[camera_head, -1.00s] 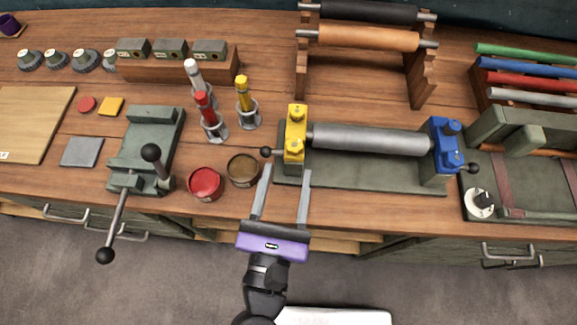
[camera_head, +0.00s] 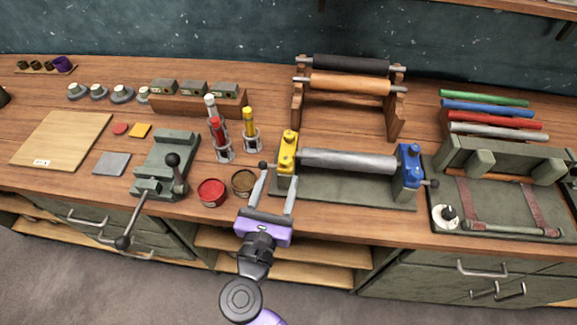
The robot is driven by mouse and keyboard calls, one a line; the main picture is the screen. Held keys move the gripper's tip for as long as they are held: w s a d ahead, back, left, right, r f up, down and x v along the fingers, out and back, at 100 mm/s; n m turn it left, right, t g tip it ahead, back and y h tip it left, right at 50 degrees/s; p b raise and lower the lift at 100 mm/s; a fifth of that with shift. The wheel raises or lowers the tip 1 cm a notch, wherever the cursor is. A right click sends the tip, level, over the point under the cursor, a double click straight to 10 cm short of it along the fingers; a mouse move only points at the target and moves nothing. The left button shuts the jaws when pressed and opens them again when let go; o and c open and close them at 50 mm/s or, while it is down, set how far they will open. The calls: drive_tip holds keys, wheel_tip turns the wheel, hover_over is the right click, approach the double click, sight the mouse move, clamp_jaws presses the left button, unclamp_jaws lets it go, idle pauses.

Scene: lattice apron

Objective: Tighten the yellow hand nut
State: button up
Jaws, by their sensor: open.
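The yellow end block (camera_head: 286,156) stands at the left end of a roller device, with rounded yellow knobs on top. The upper yellow knob (camera_head: 290,137) looks like the hand nut; its tightness cannot be told. A grey roller (camera_head: 348,160) runs from this block to a blue end block (camera_head: 409,166). My gripper (camera_head: 277,176) is open and empty, its two fingers pointing toward the yellow block from the front. The fingertips appear just in front of and below the block. Its left fingertip overlaps the area by a small black ball handle (camera_head: 263,165); contact cannot be told.
A brown tin (camera_head: 243,182) and a red tin (camera_head: 211,192) stand left of my gripper. Red, white and yellow tubes stand in holders behind them. A green lever press (camera_head: 165,165) is farther left. A rack with black and orange rollers (camera_head: 350,84) stands behind.

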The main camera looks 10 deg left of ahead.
sight(283, 164)
drive_tip(key=w, duration=0.2)
drive_tip(key=w+p, duration=0.1)
drive_tip(key=w, duration=0.2)
drive_tip(key=w+d, duration=0.1)
drive_tip(key=w, duration=0.1)
drive_tip(key=shift+w, duration=0.2)
clamp_jaws()
